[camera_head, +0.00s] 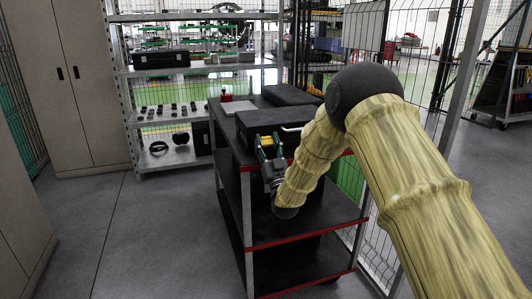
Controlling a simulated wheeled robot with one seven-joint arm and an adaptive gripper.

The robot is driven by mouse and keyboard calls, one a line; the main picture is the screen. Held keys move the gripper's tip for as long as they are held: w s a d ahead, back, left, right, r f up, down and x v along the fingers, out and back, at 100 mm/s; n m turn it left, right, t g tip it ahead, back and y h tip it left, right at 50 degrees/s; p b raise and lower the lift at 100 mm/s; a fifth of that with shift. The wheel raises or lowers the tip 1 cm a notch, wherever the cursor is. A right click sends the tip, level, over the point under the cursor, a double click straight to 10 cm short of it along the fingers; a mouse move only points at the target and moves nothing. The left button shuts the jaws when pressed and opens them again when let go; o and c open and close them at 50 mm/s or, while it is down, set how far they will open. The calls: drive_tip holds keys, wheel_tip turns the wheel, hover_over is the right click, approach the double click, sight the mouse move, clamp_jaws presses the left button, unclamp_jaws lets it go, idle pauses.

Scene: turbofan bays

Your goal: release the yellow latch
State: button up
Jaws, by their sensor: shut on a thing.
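A black case (255,122) lies on the top shelf of a black cart. A small yellow piece, which looks like the yellow latch (266,141), shows at the front of the case. My gripper (268,146) is at the front of the case, with its fingers around the yellow piece, and looks shut on it. The fingers and the gripper body hide part of the latch and of the case front. Whether the latch is raised or flat is too small to tell. A light metal handle (291,129) shows to the right of the gripper.
The black cart (284,239) has red shelf edges. A second dark case (290,95) and a light box with a red item (228,98) lie behind. A shelf rack (170,122) and cabinets (70,75) stand left. A mesh fence is behind. Floor left is clear.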

drive_tip(key=shift+s+f+t+b, duration=0.15)
drive_tip(key=shift+f+t+b, duration=0.35)
drive_tip(key=shift+b, duration=0.55)
drive_tip(key=shift+d+t+y+b, duration=0.1)
drive_tip(key=shift+t+y+b, duration=0.2)
drive_tip(key=shift+b, duration=0.25)
drive_tip(key=o, duration=1)
drive_tip(key=shift+r, duration=0.1)
drive_tip(key=shift+o, duration=0.2)
drive_tip(key=shift+s, duration=0.1)
drive_tip(key=v, duration=1.2)
